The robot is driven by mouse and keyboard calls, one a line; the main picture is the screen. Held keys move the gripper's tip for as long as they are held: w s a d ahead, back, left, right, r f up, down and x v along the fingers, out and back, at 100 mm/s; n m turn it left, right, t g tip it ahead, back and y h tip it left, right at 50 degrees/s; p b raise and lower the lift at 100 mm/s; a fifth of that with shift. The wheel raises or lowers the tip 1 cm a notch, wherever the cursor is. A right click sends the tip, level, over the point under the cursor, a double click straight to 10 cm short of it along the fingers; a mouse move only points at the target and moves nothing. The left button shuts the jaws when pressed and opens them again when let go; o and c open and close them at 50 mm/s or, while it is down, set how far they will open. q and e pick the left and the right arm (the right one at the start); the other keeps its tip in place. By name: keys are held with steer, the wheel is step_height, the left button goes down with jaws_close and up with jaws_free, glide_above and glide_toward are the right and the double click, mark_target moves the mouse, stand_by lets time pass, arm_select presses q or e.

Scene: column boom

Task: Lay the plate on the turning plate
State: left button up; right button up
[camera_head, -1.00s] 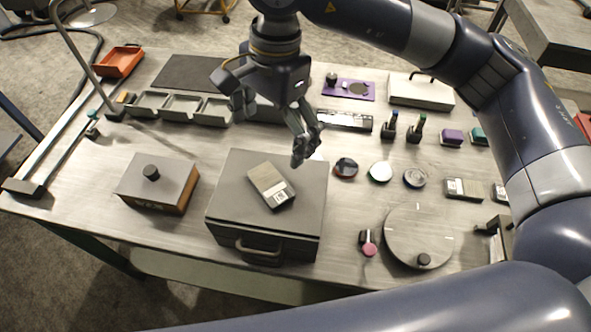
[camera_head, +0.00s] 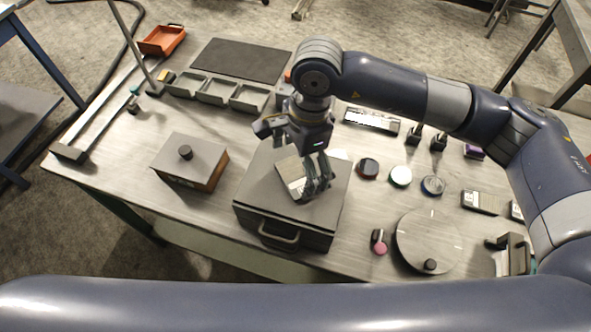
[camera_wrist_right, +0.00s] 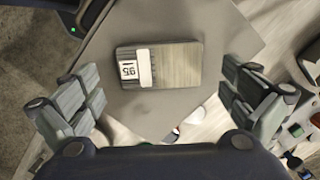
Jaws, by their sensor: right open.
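The plate is a flat rectangular metal piece (camera_head: 289,171) with a white label, lying on the grey drawer box (camera_head: 262,192). In the right wrist view the plate (camera_wrist_right: 175,64) lies flat, its label reading 95. My right gripper (camera_head: 318,188) is over the plate and partly hides it. In the right wrist view its fingers (camera_wrist_right: 162,92) are spread wide, with nothing between them; the plate shows beyond them, apart from both. The turning plate (camera_head: 428,235) is a round grey disc with a black knob at the front right, bare otherwise. My left gripper is not in view.
A lidded box with a black knob (camera_head: 190,160) stands left of the drawer box. A pink-ended piece (camera_head: 380,247) lies just left of the turning plate. Several small discs and labelled blocks (camera_head: 480,202) sit behind it. Grey trays (camera_head: 215,92) line the back left.

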steer(key=shift+f, duration=0.85)
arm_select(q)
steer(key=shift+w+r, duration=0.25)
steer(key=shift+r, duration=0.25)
arm_select(e)
steer(key=shift+a+f, duration=0.1)
steer(key=shift+f, duration=0.1)
steer(key=c, duration=1.7)
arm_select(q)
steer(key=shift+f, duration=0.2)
arm_select(e)
steer(key=shift+r, duration=0.15)
steer(key=shift+r+b, duration=0.45)
steer(key=shift+r, duration=0.1)
step_height(320, 180, up, 2)
steer(key=shift+r+b, duration=0.1)
steer(key=shift+b, duration=0.65)
steer(key=s+r+b, duration=0.1)
steer(key=s+b, duration=0.4)
steer(key=s, duration=1)
steer(key=shift+r, duration=0.15)
steer(key=shift+s+r+b, duration=0.1)
steer(key=shift+s+b, duration=0.2)
steer(key=shift+s, duration=0.2)
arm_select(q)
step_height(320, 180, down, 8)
